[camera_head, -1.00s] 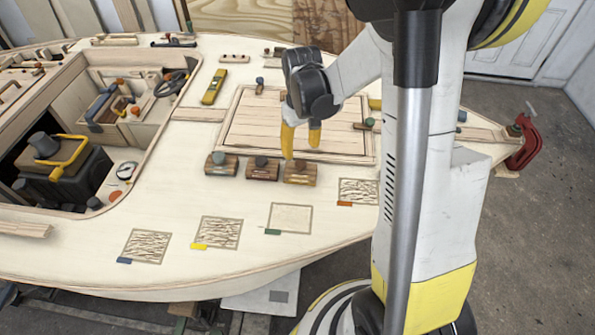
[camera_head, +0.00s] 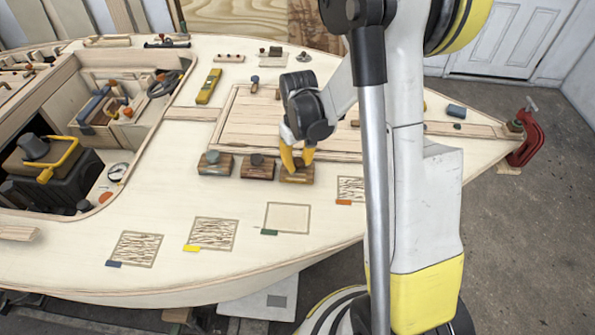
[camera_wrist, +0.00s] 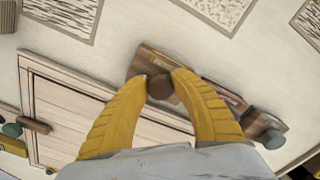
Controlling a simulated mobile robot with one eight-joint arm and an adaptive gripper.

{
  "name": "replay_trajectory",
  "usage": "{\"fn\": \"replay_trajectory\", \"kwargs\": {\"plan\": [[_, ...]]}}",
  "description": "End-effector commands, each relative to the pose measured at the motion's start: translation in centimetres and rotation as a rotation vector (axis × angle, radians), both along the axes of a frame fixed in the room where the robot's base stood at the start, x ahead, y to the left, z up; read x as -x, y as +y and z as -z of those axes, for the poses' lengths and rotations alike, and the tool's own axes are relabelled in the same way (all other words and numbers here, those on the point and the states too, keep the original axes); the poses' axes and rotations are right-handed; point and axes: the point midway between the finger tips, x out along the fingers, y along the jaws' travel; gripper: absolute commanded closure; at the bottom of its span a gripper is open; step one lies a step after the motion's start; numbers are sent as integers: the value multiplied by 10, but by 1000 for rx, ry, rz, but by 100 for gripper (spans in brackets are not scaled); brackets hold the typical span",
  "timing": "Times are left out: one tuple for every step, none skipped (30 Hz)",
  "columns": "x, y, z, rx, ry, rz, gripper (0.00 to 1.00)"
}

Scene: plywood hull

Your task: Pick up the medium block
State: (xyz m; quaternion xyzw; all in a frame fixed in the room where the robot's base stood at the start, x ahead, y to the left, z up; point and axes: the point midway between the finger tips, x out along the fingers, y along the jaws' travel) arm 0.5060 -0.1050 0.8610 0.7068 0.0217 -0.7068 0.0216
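Three wooden blocks with knobs stand in a row on the pale deck: a left one with a teal knob (camera_head: 216,169), a middle reddish one with a dark knob (camera_head: 258,172), and a right brown one (camera_head: 297,180). They look alike in size here; I cannot tell which is called medium. My gripper (camera_head: 299,167) is down at the right block. In the wrist view, my yellow fingertips (camera_wrist: 164,77) close on both sides of its brown knob (camera_wrist: 160,88). The block (camera_wrist: 147,62) still appears to rest on the deck. My right finger partly hides the middle block (camera_wrist: 234,100).
A framed hatch (camera_head: 262,122) lies behind the blocks. Outlined patches with coloured tabs, including a plain one (camera_head: 287,217), lie in front. A yellow level (camera_head: 208,87) lies behind left. The open cockpit (camera_head: 95,150) is at left; a red clamp (camera_head: 526,140) grips the bow.

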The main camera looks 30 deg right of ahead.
Motion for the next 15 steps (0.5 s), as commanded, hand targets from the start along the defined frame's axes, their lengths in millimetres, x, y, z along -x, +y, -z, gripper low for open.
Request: {"fn": "replay_trajectory", "kwargs": {"plan": [[0, 0, 0, 0, 0, 0, 89], [0, 0, 0, 0, 0, 0, 98], [0, 0, 0, 0, 0, 0, 100], [0, 0, 0, 0, 0, 0, 100], [0, 0, 0, 0, 0, 0, 100], [0, 0, 0, 0, 0, 0, 100], [0, 0, 0, 0, 0, 0, 100], [0, 0, 0, 0, 0, 0, 100], [0, 0, 0, 0, 0, 0, 100], [0, 0, 0, 0, 0, 0, 100], [0, 0, 0, 0, 0, 0, 100], [0, 0, 0, 0, 0, 0, 100], [0, 0, 0, 0, 0, 0, 100], [0, 0, 0, 0, 0, 0, 100], [0, 0, -1, 0, 0, 0, 100]]}}
